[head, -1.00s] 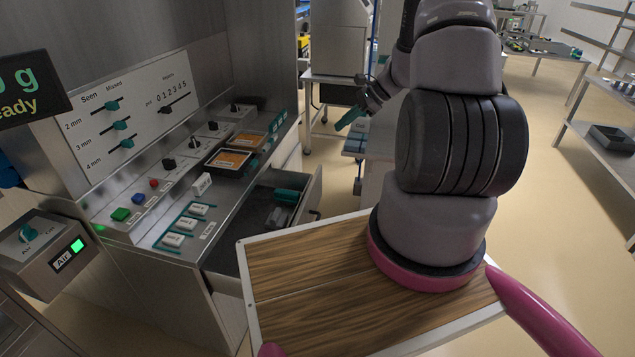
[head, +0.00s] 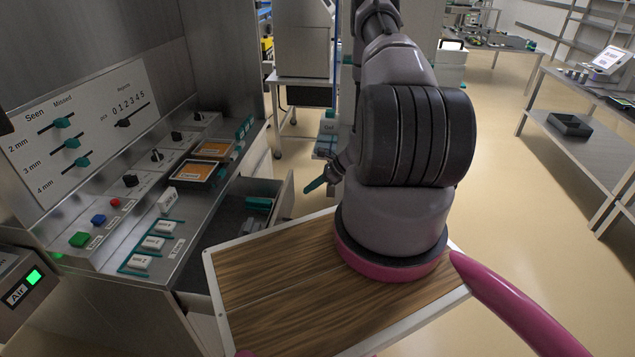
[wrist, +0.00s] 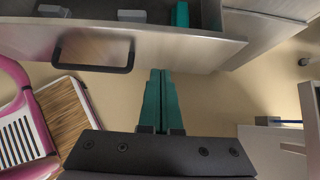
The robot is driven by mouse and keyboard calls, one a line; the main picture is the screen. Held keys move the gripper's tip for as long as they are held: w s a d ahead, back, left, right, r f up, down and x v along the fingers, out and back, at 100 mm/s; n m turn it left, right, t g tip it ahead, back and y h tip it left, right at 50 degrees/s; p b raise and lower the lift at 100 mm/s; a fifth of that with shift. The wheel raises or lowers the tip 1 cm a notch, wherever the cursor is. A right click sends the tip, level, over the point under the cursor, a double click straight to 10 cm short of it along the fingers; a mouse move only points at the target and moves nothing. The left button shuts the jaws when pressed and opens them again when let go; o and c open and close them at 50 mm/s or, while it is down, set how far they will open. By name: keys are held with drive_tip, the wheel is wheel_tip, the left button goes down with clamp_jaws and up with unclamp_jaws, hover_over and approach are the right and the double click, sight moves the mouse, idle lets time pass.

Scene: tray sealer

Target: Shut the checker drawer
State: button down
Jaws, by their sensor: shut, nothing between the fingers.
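The checker drawer (head: 225,222) stands open below the checker's sloped counter, with a teal block and grey pieces inside. In the wrist view the drawer's front panel (wrist: 190,46) crosses the top of the picture, with a dark loop handle (wrist: 92,52) on it. My gripper (wrist: 161,75) is shut and empty, its teal fingers pointing at the front panel to the right of the handle. The fingertips look close to the panel; I cannot tell whether they touch. In the head view my gripper (head: 315,185) is just right of the drawer front.
The checker's counter (head: 205,213) holds buttons, knobs, white labelled blocks and orange trays. My wood-topped base sits close before the drawer. A steel machine on a stand (head: 303,45) is behind. Shelving (head: 590,150) stands at right, with open floor before it.

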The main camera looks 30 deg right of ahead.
sight(285, 197)
drive_tip(key=w+a, duration=0.1)
drive_tip(key=w+a+f, duration=0.1)
drive_tip(key=a, duration=0.1)
drive_tip(key=a+f, duration=0.1)
drive_tip(key=shift+w+a+f, duration=0.1)
drive_tip(key=shift+w+a, duration=0.05)
drive_tip(key=shift+w, duration=0.25)
drive_tip(key=shift+w+a, duration=0.35)
drive_tip(key=shift+a, duration=0.1)
drive_tip(key=w+a, duration=0.9)
drive_tip(key=a, duration=0.5)
drive_tip(key=shift+w, duration=0.25)
drive_tip(key=shift+a, duration=0.1)
